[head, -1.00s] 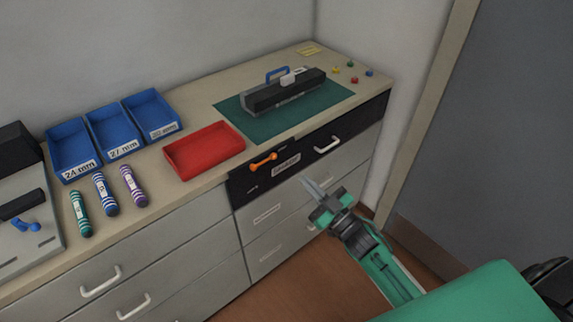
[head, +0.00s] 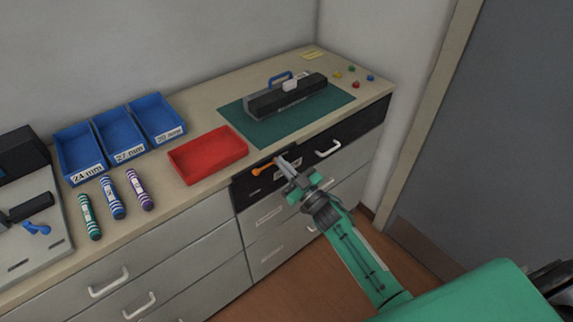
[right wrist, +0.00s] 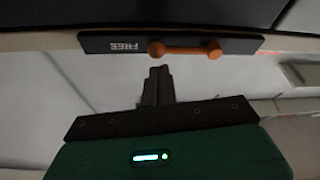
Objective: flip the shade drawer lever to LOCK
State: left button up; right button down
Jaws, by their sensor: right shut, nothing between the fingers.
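The orange lever (head: 262,169) lies roughly sideways on the black drawer front (head: 245,190) at the counter's front edge. In the right wrist view the lever (right wrist: 185,50) lies along a dark plate with an upside-down FREE label (right wrist: 125,46) beside its left end. No LOCK word can be read. My right gripper (head: 281,160) is shut and empty, its tips close to the lever's right end, which they partly hide in the head view. In the wrist view the closed tips (right wrist: 158,70) sit just below the lever's left knob; contact cannot be told. My left gripper is not in view.
A red tray (head: 208,153) sits on the counter above the lever. A black toner cartridge (head: 285,97) rests on a green mat (head: 240,125). The drawer's white handle (head: 328,149) is right of my gripper.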

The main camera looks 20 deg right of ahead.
jog(key=shift+f, duration=0.1)
dwell(0.4)
jog(key=shift+f+m+h, duration=0.3)
jog(key=shift+f+m, duration=0.15)
jog(key=shift+m, duration=0.65)
jog(key=a+f+m+h, duration=0.2)
jog(key=f+m+h, duration=0.1)
jog(key=m, duration=0.6)
jog(key=s+a+f+m+h+p, duration=0.1)
jog(key=a+f+m+h, duration=0.1)
jog(key=m, duration=0.6)
jog(key=shift+s+f+m+h, duration=0.15)
jog(key=shift+f+m+h, duration=0.25)
jog(key=shift+f+h, duration=0.55)
jog(key=shift+d+r, duration=0.1)
jog(key=shift+r, duration=0.1)
